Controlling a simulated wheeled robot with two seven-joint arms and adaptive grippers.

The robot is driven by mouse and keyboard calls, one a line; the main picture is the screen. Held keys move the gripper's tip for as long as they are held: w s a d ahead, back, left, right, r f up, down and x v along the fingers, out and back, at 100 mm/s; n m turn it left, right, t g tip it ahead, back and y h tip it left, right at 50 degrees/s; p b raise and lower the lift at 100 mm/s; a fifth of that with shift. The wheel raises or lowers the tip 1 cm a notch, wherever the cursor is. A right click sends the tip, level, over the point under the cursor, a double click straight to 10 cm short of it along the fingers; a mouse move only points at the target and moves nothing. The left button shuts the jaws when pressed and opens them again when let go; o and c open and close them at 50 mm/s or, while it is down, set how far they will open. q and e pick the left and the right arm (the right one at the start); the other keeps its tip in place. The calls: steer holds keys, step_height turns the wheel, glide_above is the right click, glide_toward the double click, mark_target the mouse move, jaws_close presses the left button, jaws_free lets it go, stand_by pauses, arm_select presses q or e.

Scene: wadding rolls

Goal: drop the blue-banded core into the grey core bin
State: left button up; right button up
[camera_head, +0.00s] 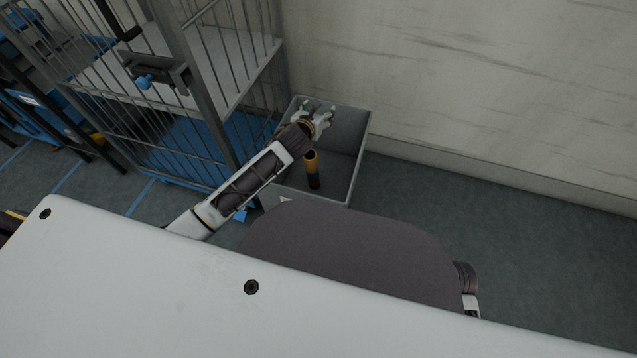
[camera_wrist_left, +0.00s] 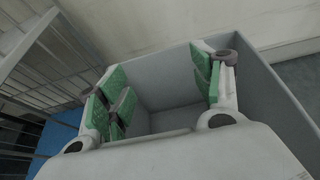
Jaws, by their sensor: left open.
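The grey core bin (camera_head: 359,150) stands on the floor beside the cage, against the wall. Its wall also shows in the left wrist view (camera_wrist_left: 268,88). A core (camera_head: 312,170) with an orange-brown upper part, a dark lower part and a bluish band stands or leans inside the bin, near its front. My left gripper (camera_head: 319,117) is over the back of the bin, apart from the core. In the left wrist view its green-padded fingers (camera_wrist_left: 161,88) are spread with nothing between them. My right gripper is not seen.
A barred cage trolley (camera_head: 200,85) with a blue base stands close on the left of the bin. A pale wall (camera_head: 480,80) rises behind. The floor (camera_head: 480,210) to the right of the bin is clear.

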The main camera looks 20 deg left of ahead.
arm_select(q)
steer(key=shift+s, duration=0.1)
steer(key=v, duration=1.1)
steer(key=shift+s+r, duration=0.25)
steer(key=shift+s, duration=0.1)
stand_by(0.4)
stand_by(0.5)
stand_by(0.4)
